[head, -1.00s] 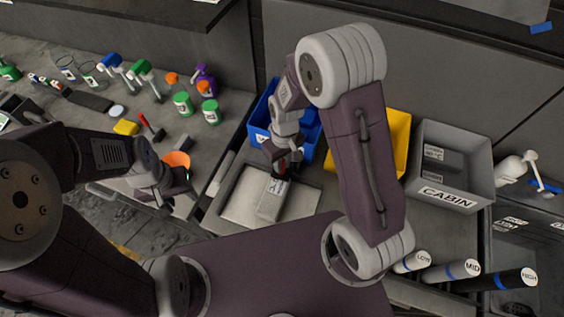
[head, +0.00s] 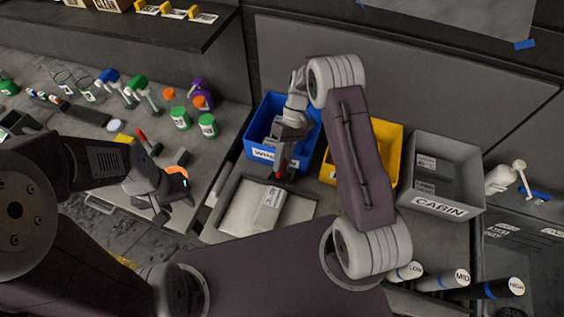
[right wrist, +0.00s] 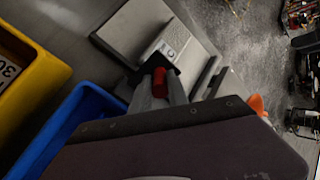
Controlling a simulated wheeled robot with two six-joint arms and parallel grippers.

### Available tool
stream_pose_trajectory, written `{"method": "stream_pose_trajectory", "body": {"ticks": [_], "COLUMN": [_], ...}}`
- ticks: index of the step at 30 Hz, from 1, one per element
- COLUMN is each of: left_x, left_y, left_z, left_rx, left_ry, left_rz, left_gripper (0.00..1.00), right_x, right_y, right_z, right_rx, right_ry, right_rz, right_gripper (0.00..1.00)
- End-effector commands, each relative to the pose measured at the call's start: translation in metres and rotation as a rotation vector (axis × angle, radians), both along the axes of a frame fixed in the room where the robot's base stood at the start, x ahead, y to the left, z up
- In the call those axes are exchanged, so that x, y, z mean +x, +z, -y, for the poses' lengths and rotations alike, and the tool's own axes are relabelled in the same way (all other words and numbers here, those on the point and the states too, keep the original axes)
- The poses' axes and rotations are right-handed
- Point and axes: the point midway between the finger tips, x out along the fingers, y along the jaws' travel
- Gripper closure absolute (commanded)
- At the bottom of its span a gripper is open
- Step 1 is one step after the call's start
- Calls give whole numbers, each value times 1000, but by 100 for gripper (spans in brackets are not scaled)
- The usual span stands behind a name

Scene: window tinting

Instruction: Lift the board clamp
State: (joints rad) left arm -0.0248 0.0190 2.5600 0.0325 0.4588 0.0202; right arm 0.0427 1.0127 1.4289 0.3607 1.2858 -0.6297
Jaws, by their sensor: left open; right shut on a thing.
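My right gripper (head: 285,160) is shut on the board clamp, a small dark piece with a red part (head: 281,170). It hangs above the back edge of the pale grey board (head: 238,212), in front of the blue bin. In the right wrist view, the red part of the clamp (right wrist: 159,82) sits between the fingers, with a dark piece at the fingertips. The board (right wrist: 133,28) lies beyond it there. The fingers hide part of the clamp. My left gripper (head: 160,207) is open and empty at the left, by the front edge of the bench.
A blue bin (head: 262,155), a yellow bin (head: 388,140) and a grey CABIN bin (head: 440,207) stand behind the board. Several bottles (head: 180,118) and an orange item (head: 178,172) are on the left bench. Labelled rolls (head: 450,280) lie at the right.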

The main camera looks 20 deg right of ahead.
Motion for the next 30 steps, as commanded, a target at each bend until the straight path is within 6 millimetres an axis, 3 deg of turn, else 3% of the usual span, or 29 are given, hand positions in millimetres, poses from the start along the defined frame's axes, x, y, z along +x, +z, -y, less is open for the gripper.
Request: {"method": "stream_pose_trajectory", "body": {"ticks": [20, 21, 23, 30], "left_x": [0, 0, 0, 0], "left_y": [-1, -1, -1, -2], "left_z": [0, 0, 0, 0], "left_rx": [0, 0, 0, 0], "left_ry": [0, 0, 0, 0], "left_rz": [0, 0, 0, 0], "left_gripper": [55, 55, 55, 55], "right_x": [0, 0, 0, -1], "right_y": [1, 1, 1, 0], "right_z": [-1, -1, -1, -1], "right_rx": [35, 35, 35, 35], "right_ry": [-1, -1, -1, -1], "right_rz": [-49, -49, -49, -51], "right_gripper": [100, 75, 59, 59]}}
